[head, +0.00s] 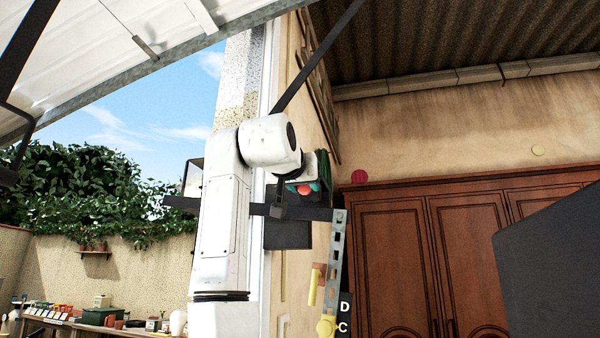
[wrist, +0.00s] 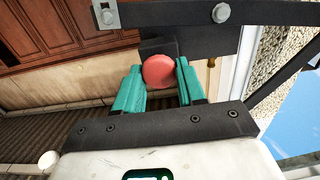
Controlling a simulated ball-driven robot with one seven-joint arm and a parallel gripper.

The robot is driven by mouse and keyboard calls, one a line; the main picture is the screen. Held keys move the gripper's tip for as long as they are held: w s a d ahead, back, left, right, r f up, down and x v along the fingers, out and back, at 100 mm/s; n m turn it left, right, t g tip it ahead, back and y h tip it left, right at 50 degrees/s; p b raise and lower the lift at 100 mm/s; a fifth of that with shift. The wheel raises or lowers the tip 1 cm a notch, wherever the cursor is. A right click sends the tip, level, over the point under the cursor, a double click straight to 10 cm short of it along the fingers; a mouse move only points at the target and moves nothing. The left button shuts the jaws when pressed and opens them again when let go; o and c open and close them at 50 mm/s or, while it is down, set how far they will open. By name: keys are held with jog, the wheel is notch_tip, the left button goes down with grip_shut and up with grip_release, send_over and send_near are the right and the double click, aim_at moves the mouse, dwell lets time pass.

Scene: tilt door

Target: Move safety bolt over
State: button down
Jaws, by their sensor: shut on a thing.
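The safety bolt's red round knob (wrist: 160,71) sits between my gripper's two teal fingers in the wrist view. My gripper (wrist: 161,80) is shut on this knob, with one finger on each side. The knob's shaft is hidden behind it, against a dark bracket. In the head view, my gripper (head: 304,187) is at the door frame, and the red knob (head: 304,189) shows small between the fingers, partly hidden by my wrist. A dark horizontal bar (head: 320,213) runs just below the gripper. The raised white tilt door (head: 120,50) slants overhead at the upper left.
A perforated metal rail (head: 336,245) and a yellow handle (head: 312,288) stand right of and below the gripper. Wooden cabinets (head: 390,265) line the wall behind. A dark panel (head: 550,265) fills the lower right. Outside at the left is a cluttered workbench (head: 100,323).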

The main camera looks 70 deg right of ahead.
jog(key=shift+d, duration=0.1)
jog(key=c, duration=0.7)
grip_release()
jog(key=shift+d, duration=0.1)
jog(key=a, duration=1)
jog(key=shift+s+a+b, duration=0.4)
